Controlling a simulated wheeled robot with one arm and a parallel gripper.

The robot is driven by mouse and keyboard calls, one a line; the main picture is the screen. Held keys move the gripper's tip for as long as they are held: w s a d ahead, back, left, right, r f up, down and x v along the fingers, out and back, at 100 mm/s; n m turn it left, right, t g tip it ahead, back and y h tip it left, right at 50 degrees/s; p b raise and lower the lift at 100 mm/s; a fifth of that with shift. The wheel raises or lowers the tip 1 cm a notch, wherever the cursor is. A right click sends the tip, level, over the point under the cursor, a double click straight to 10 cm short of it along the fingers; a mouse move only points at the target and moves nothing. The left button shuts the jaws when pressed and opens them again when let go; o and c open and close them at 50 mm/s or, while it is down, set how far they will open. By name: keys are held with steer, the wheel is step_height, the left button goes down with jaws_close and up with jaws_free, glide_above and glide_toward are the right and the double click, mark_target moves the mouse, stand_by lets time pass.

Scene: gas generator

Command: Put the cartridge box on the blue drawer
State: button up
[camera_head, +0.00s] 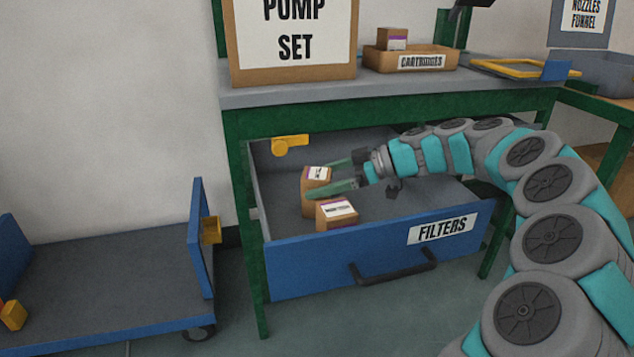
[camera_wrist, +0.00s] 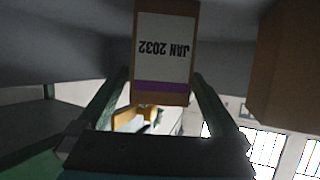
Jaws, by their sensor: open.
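The blue drawer (camera_head: 310,272), labelled FILTERS, is pulled out under the green bench. A small brown box with a white label and purple stripe (camera_head: 317,182) stands in it at the left. My gripper (camera_head: 322,178) reaches into the drawer with its green fingers open on either side of this box. In the wrist view the box (camera_wrist: 163,50) shows between the fingers, its label reading JAN 2032 upside down. Whether the fingers touch it I cannot tell. A second similar box (camera_head: 337,214) sits nearer the drawer front. I cannot read which is the cartridge box.
On the bench, a tray labelled CARTRIDGES (camera_head: 411,60) has a small box (camera_head: 392,39) on it. A PUMP SET box (camera_head: 290,42) and a yellow frame (camera_head: 515,69) are also there. A blue cart (camera_head: 95,290) stands left. The right part of the drawer looks clear.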

steer(key=v, duration=1.1)
stand_by(0.9)
